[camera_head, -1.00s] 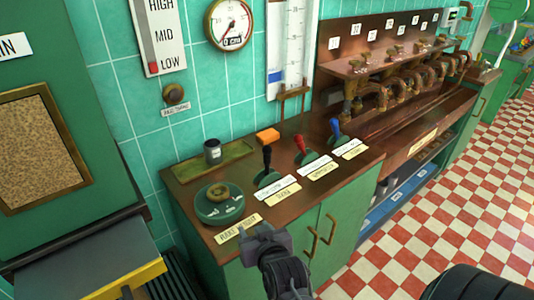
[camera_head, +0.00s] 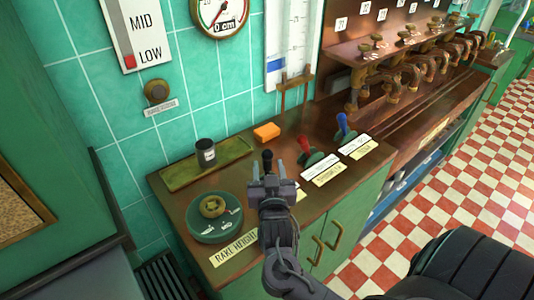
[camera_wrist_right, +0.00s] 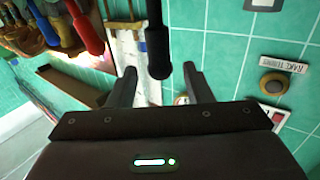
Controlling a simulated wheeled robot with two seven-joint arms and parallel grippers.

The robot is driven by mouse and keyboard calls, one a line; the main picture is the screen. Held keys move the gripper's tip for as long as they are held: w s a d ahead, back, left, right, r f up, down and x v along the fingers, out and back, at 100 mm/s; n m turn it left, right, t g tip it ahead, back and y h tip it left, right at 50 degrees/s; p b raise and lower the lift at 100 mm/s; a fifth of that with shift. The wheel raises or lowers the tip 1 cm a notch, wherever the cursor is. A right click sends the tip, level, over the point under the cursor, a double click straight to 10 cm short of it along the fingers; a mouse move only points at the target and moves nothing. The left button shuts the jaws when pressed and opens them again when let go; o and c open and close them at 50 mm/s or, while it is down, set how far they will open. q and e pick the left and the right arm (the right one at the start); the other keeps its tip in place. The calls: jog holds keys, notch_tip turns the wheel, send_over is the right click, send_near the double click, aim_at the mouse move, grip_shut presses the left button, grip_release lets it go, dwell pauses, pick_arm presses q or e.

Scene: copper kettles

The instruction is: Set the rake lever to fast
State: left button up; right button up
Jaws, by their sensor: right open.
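A black-handled lever (camera_head: 267,160) stands on the wooden counter, left of a red lever (camera_head: 304,146) and a blue lever (camera_head: 342,123). Its base and label are hidden behind my right gripper. My right gripper (camera_head: 269,183) is open at the black lever. In the right wrist view the black handle (camera_wrist_right: 158,45) hangs between the two spread fingers (camera_wrist_right: 158,78), with room on both sides. I cannot tell whether a finger touches it. The small lever labels are too blurred to read for "fast". My left gripper is not in view.
A round green dial (camera_head: 214,217) marked "RAKE HEIGHT" sits left of the gripper. Behind are a dark cup (camera_head: 206,152) on a green tray (camera_head: 178,180) and an orange block (camera_head: 267,132). Copper pipes and taps (camera_head: 400,68) line the right.

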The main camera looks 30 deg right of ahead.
aim_at(268, 162)
jog(key=x, duration=0.4)
jog(key=shift+d+f, duration=0.1)
jog(key=shift+w+d+p, duration=0.1)
jog(key=shift+w+p, duration=0.1)
jog(key=shift+p, duration=0.1)
jog(key=c, duration=0.9)
grip_shut()
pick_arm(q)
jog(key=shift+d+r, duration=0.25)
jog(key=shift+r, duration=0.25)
